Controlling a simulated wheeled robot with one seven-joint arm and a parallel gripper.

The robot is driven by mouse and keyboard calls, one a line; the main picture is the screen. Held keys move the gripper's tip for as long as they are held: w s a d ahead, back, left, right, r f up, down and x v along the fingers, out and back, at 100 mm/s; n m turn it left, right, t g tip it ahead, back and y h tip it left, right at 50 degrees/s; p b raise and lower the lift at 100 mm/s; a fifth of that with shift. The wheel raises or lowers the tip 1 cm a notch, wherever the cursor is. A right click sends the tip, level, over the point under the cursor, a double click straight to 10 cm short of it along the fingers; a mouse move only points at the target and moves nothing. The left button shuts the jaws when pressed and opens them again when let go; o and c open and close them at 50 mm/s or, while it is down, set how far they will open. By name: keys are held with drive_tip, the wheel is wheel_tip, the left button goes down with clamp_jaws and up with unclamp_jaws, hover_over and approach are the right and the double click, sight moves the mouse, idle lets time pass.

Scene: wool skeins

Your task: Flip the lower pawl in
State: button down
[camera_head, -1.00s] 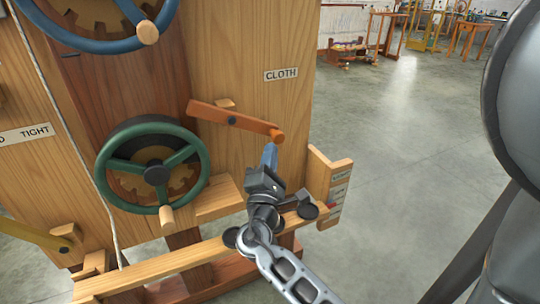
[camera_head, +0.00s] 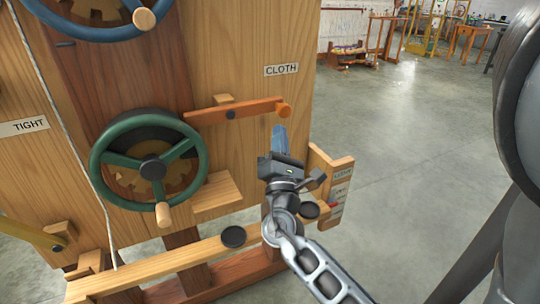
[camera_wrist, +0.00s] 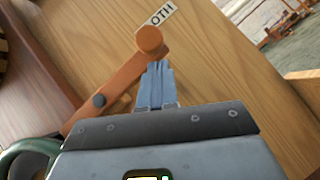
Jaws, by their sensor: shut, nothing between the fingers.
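The lower pawl (camera_head: 255,108) is an orange-brown lever on the upright board beside the green handwheel (camera_head: 197,180). It turns on a dark pivot and lies near level, its knob end at right slightly higher. Its left end is close to the wheel's upper right rim; whether it touches the toothed gear (camera_head: 178,184) behind the wheel, I cannot tell. My gripper (camera_head: 279,130) is shut and empty, with blue fingers pointing up just below the knob. In the wrist view the fingertips (camera_wrist: 157,66) are right under the pawl's round knob (camera_wrist: 150,39); contact is unclear.
A CLOTH label (camera_head: 281,70) is above the pawl, and a small wooden block (camera_head: 224,99) sits at its upper edge. A wooden rail (camera_head: 175,260) crosses below, near my wrist. A labelled wooden bracket (camera_head: 338,175) stands right of my gripper. Open floor lies farther right.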

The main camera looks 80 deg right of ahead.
drive_tip(key=shift+s+d+r+n+t, duration=0.1)
drive_tip(key=shift+r+n+t, duration=0.1)
drive_tip(key=shift+r, duration=0.2)
drive_tip(key=shift+s+d+r+n+t, duration=0.1)
drive_tip(key=shift+r+n+t, duration=0.1)
drive_tip(key=shift+r, duration=0.2)
drive_tip(key=shift+r, duration=0.1)
